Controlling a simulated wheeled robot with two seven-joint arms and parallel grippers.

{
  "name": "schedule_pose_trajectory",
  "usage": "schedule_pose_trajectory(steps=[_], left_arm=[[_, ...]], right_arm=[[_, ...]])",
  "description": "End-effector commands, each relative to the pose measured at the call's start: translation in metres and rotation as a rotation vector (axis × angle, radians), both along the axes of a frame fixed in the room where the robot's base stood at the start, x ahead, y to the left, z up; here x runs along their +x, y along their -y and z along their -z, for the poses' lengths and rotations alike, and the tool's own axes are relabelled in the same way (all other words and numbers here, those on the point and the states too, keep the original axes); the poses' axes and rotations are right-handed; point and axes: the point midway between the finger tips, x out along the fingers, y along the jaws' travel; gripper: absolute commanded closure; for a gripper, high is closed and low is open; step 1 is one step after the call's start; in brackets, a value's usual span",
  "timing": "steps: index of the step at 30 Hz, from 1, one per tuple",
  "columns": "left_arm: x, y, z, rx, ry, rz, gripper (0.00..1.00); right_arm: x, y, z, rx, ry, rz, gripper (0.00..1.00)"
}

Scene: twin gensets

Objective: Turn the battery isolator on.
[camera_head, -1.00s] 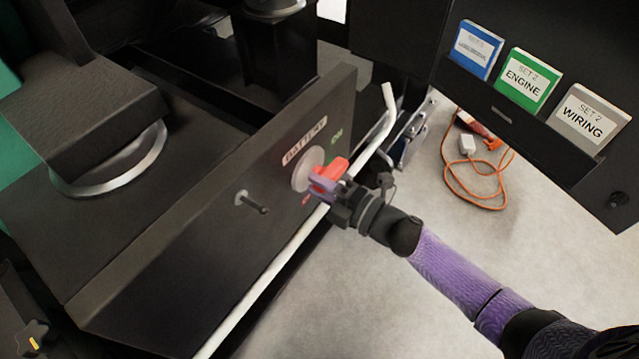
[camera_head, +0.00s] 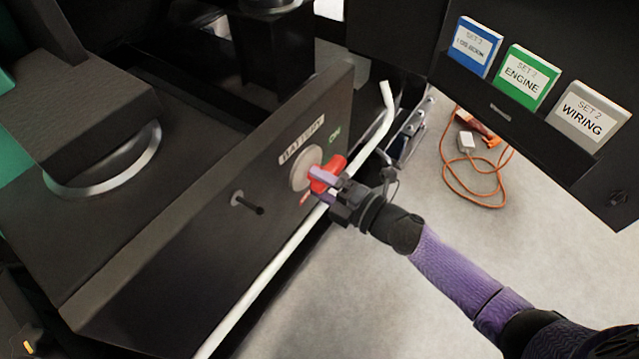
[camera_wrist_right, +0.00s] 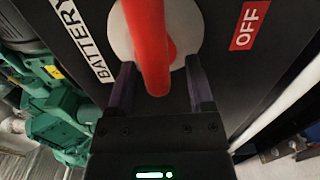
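The battery isolator has a round pale disc (camera_head: 303,168) with a red handle (camera_head: 337,163) on a dark panel. "BATTERY" is printed above it, and a green "ON" mark (camera_head: 334,134) is at its upper right. My right gripper (camera_head: 324,183) is at the handle, with purple fingers. In the wrist view, the red handle (camera_wrist_right: 150,40) lies between the spread fingers (camera_wrist_right: 160,90), with narrow gaps showing either side. A red "OFF" label (camera_wrist_right: 249,26) shows to the right there. The handle's far end is cut off by that view's top edge. My left gripper is not in view.
A black peg (camera_head: 248,203) sticks out of the panel left of the isolator. A white rail (camera_head: 290,250) runs along the panel's front, under my right wrist. Labelled binders, including a green one (camera_head: 527,78), stand at upper right. An orange cable (camera_head: 480,190) lies on the floor.

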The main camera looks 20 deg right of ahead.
Motion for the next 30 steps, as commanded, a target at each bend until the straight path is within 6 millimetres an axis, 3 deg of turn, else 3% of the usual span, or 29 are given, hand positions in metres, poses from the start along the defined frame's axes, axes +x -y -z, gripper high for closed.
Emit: schedule_pose_trajectory(steps=[8,21,30], left_arm=[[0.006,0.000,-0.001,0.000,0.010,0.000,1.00],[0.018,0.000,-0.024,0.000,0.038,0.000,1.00],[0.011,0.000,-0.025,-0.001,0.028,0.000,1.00]], right_arm=[[-0.005,0.001,-0.001,0.004,0.000,-0.005,0.32],[-0.074,0.056,-0.002,0.001,-0.001,0.000,0.32],[-0.079,0.061,-0.001,0.002,0.001,-0.001,0.32]])
